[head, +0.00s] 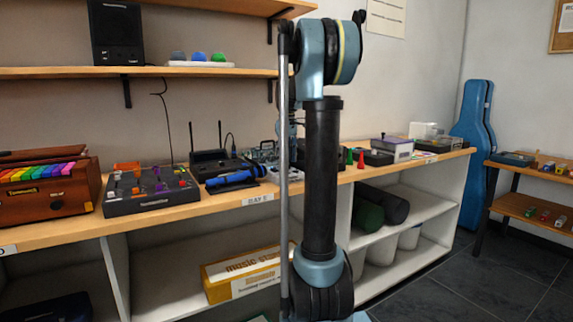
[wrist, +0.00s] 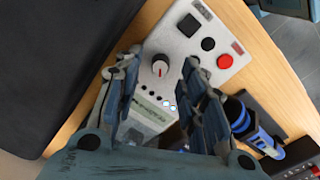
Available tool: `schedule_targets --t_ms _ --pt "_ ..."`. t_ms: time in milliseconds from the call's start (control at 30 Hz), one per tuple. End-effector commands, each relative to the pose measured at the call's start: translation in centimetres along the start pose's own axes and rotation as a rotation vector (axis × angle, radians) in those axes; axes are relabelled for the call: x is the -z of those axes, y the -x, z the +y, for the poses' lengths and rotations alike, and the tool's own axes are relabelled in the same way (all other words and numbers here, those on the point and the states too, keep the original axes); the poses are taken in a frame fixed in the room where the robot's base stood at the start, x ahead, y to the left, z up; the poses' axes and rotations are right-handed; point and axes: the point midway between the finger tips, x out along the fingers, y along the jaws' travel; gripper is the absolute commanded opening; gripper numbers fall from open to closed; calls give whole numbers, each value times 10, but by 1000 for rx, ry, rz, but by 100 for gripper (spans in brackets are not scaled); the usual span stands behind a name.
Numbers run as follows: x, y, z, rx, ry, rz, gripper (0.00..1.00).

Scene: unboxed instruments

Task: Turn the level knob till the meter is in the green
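The level knob (wrist: 160,66), a round grey knob with a red and white pointer mark, is on a light grey panel (wrist: 187,45) in the wrist view. My gripper (wrist: 162,62) is open, with one finger on each side of the knob in the picture. I see a gap between each finger and the knob, and cannot tell how high the fingertips are above it. Small round lights (wrist: 168,104) show lower on the unit between the fingers, one pale blue and one reddish. I cannot make out a meter reading.
A blue and black object (wrist: 250,125) lies close to the right finger. In the head view a mixer-like box (head: 150,190) and wooden xylophone case (head: 45,195) stand left on the bench.

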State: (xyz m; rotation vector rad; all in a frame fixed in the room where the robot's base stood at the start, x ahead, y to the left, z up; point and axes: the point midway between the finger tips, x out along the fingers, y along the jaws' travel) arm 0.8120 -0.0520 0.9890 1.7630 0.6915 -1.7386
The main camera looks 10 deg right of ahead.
Motion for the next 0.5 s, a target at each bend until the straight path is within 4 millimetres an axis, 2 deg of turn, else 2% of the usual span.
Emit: schedule_targets --t_ms 200,500 --pt "0 -18 0 0 0 0 38" --pt "0 -20 0 0 0 0 38"
